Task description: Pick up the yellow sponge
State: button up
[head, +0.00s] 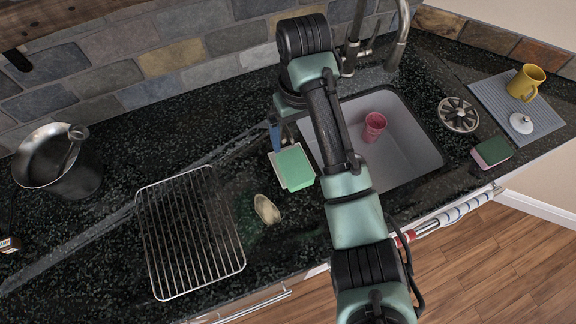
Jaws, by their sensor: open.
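A small pale yellow-beige oval thing (266,209) lies on the dark counter between the wire rack and the sink; it may be the yellow sponge, but its kind is hard to tell. A green block with a pale edge (295,167) sits just above it, at the sink's left rim. A green and pink sponge (491,151) lies at the right, near the counter's front edge. My arm rises from the bottom and bends down near the sink's back left corner. I cannot make out my gripper's fingers there, nor anything held.
A wire rack (190,232) and a metal pot (57,163) stand at the left. A pink cup (374,127) is in the sink (405,155). A round metal strainer (458,115), a grey mat (488,92) and a yellow mug (526,83) are at the right. The tap (398,38) rises behind the sink.

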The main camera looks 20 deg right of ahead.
jog(key=b, duration=0.3)
send_over(295, 166)
jog(key=f, duration=0.6)
jog(key=shift+w+d+f, duration=0.1)
jog(key=shift+w+d, duration=0.1)
jog(key=f, duration=0.2)
jog(key=f+p, duration=0.1)
jog(key=f, duration=0.1)
jog(key=shift+s+a+f, duration=0.1)
jog(key=shift+s+a, duration=0.15)
jog(key=shift+s, duration=0.05)
jog(key=shift+f, duration=0.55)
jog(key=c, duration=1.3)
jog(key=shift+w+r, duration=0.1)
jog(key=shift+r, duration=0.35)
notch_tip(295, 166, up, 2)
jog(key=shift+r+b, duration=0.2)
jog(key=shift+b, duration=0.15)
jog(key=s+p, duration=0.1)
jog(key=s, duration=0.5)
jog(key=s+p, duration=0.1)
jog(key=s, duration=0.5)
jog(key=s+p, duration=0.1)
jog(key=s, duration=0.5)
jog(key=shift+d+r, duration=0.15)
jog(key=shift+d, duration=0.2)
